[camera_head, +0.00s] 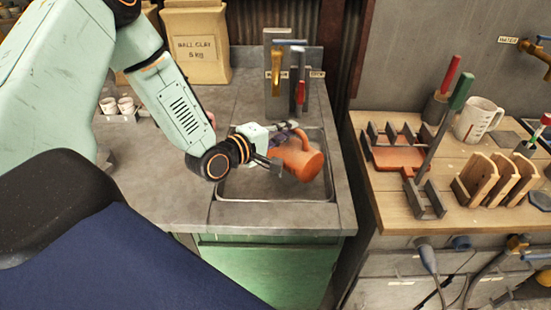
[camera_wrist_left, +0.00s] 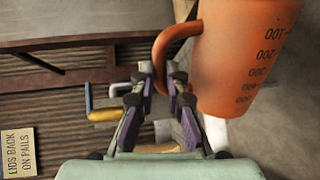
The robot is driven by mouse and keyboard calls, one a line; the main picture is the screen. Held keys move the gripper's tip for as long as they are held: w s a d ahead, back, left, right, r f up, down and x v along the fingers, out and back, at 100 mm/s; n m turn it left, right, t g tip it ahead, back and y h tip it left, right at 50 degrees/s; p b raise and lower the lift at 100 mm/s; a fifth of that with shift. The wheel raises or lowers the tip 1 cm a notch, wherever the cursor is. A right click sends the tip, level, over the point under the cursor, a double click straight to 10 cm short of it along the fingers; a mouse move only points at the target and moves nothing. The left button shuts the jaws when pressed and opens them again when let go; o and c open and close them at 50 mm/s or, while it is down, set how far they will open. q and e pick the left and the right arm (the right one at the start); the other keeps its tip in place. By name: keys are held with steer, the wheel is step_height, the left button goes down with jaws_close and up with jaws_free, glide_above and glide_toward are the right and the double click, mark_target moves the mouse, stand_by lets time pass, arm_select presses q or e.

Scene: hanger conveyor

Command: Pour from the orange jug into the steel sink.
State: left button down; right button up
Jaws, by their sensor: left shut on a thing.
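The orange jug (camera_head: 299,157) is held over the steel sink (camera_head: 276,187) in the head view, tilted with its body leaning down to the right. My left gripper (camera_head: 277,150) comes in from the left and is shut on the jug's handle. In the left wrist view the jug (camera_wrist_left: 238,55) fills the upper right, with dark volume marks on its side, and its handle passes between the finger pads of my left gripper (camera_wrist_left: 163,92). The jug's inside is hidden, and I see no liquid. My right gripper is in neither view.
A brass tap (camera_head: 276,75) stands behind the sink. A bag of wall clay (camera_head: 196,45) stands at the back left. The wooden bench (camera_head: 390,208) at the right holds racks, a white jug (camera_head: 478,119) and tools. Grey counter (camera_head: 175,200) is clear left of the sink.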

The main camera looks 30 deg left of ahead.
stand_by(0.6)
arm_select(q)
steer(key=d+m, duration=0.1)
steer(key=d+m+b, duration=0.1)
steer(key=d, duration=0.1)
steer(key=s+d+r+m+y, duration=0.1)
steer(key=shift+d+m+b, duration=0.3)
steer(key=shift+d, duration=0.1)
steer(key=shift+s+d+r+m, duration=0.1)
steer(key=shift+d+r+m, duration=0.15)
steer(key=shift+d+m, duration=0.05)
steer(key=shift+a, duration=0.1)
steer(key=shift+d+f+m+b, duration=0.2)
steer(key=shift+m+b, duration=0.1)
steer(key=shift+b, duration=0.1)
steer(key=d+m+b, duration=0.1)
steer(key=d+m+y+b, duration=0.1)
steer(key=d+m+t+b, duration=0.1)
steer(key=shift+s+f+m, duration=0.2)
steer(key=shift+s+m, duration=0.1)
steer(key=shift+s, duration=0.05)
